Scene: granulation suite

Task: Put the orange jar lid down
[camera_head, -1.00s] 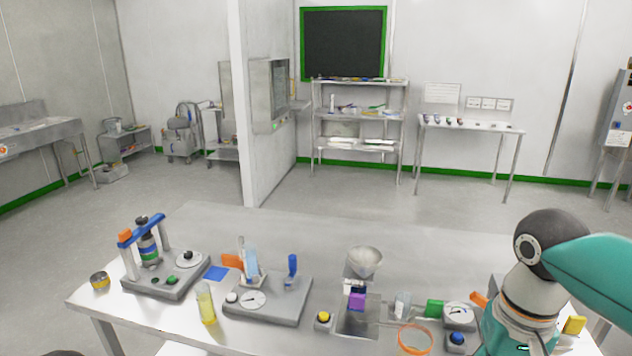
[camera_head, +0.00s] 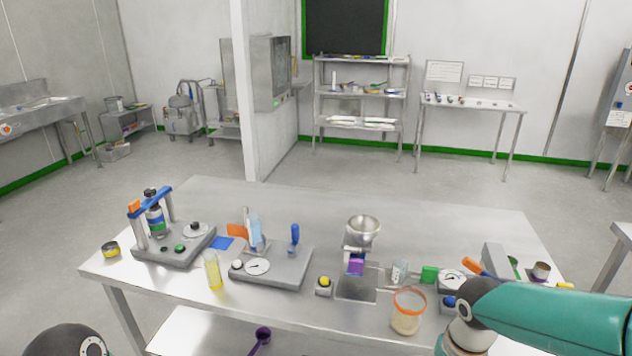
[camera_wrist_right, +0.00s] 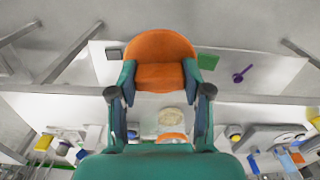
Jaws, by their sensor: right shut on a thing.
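The orange lid (camera_wrist_right: 160,52) is in the right wrist view, between the fingertips of my right gripper (camera_wrist_right: 160,82), which is shut on it. In that picture it overlaps the lower shelf beyond the table's edge; its height is hard to tell. In the head view, my right arm comes in from the right over the table's front right part; its gripper and the lid are out of frame. A clear jar with an orange rim and pale contents (camera_head: 407,312) stands near the table's front edge. It also shows in the right wrist view (camera_wrist_right: 172,122). My left gripper is not in view.
The steel table (camera_head: 300,202) carries a blue-handled press (camera_head: 172,240), a grey dial unit (camera_head: 272,268), a yellow vial (camera_head: 213,272) and a metal funnel (camera_head: 363,229). A purple scoop (camera_head: 262,338) lies on the lower shelf. The table's back strip is clear.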

